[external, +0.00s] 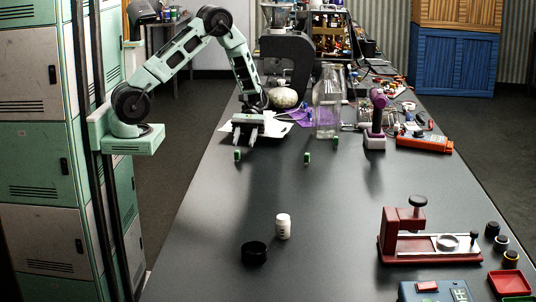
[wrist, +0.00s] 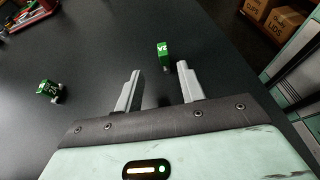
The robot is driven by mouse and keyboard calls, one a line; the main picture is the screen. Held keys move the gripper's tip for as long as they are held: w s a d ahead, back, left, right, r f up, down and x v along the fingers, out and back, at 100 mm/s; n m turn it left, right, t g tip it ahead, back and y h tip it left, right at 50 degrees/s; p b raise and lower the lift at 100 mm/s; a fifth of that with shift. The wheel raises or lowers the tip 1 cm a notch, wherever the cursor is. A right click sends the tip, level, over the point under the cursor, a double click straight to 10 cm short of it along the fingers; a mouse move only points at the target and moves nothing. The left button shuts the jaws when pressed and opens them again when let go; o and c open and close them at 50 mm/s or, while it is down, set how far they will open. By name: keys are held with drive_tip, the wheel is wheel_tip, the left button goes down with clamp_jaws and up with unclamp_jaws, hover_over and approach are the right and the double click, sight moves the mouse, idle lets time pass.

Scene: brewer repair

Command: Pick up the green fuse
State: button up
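A small green fuse (wrist: 163,51) with white markings stands on the dark tabletop just beyond my fingertips in the wrist view, between their lines. It shows in the external view (external: 237,155) in front of my gripper (external: 247,131). A second green fuse (wrist: 46,88), with metal prongs, lies to the left in the wrist view; it appears to be the one (external: 307,157) right of my gripper in the external view. A third green fuse (external: 335,141) is near the glass bottle. My gripper (wrist: 157,73) is open and empty, its two fingers apart.
A white bottle (external: 283,226), a black cup (external: 254,252) and a red press (external: 402,231) are nearer the camera.

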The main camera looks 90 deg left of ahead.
sight(237, 158)
drive_tip(key=x, duration=0.2)
drive_tip(key=p+x, duration=0.1)
drive_tip(key=x, duration=0.4)
drive_tip(key=shift+s+d+p, duration=0.2)
drive_tip(key=shift+s+p, duration=0.15)
drive_tip(key=shift+p, duration=0.05)
drive_tip(key=shift+c, duration=0.3)
clamp_jaws()
